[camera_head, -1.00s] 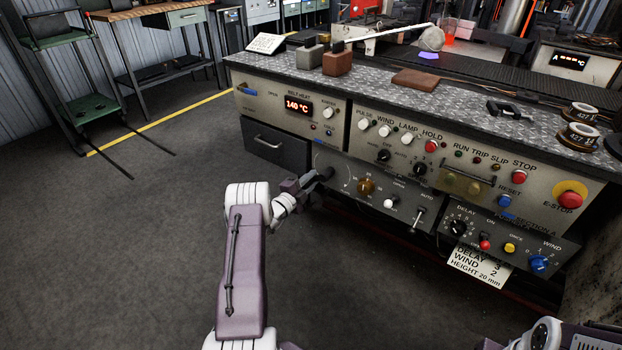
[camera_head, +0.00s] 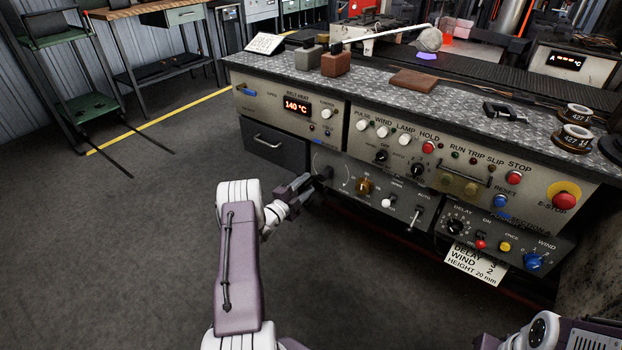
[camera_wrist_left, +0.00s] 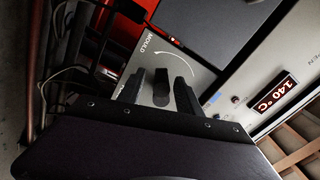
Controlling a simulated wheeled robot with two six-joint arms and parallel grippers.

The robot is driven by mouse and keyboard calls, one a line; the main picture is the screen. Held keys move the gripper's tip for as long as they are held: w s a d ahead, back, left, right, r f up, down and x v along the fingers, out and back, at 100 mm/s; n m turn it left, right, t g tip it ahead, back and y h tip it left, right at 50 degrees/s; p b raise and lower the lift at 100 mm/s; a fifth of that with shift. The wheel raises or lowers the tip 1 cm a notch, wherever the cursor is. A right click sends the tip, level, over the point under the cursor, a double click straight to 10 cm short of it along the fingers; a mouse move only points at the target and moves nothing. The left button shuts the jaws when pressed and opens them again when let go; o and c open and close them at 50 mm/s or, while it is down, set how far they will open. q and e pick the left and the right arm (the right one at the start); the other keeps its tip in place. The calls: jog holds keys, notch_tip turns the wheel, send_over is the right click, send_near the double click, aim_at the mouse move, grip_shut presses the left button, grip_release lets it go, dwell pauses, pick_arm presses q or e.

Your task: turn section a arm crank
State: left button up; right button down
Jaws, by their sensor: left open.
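The left end of the lower front panel has a dark knob or crank handle (camera_head: 324,174). In the left wrist view a black grip (camera_wrist_left: 161,88) stands out from a grey plate (camera_wrist_left: 165,58) marked "MOULD" with a curved arrow. My left gripper (camera_head: 308,184) is at this panel end. In the wrist view its two black fingers (camera_wrist_left: 160,94) are open, one on each side of the black grip. I cannot tell whether they touch it. The rest of the crank is hidden behind the gripper. My right gripper is not in view.
Close by on the same panel are a brass knob (camera_head: 364,186), a white knob (camera_head: 386,203) and a toggle lever (camera_head: 414,218). A dark drawer (camera_head: 275,144) is above left. A red E-stop (camera_head: 564,196) is at far right.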

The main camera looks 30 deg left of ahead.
pick_arm(q)
jog(key=s, duration=0.2)
jog(key=s+p, duration=0.1)
jog(key=s, duration=0.2)
jog(key=shift+a+r, duration=0.1)
jog(key=shift+a, duration=0.1)
jog(key=shift+s, duration=0.35)
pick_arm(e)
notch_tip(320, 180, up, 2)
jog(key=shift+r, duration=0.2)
pick_arm(q)
jog(key=shift+w+d, duration=0.1)
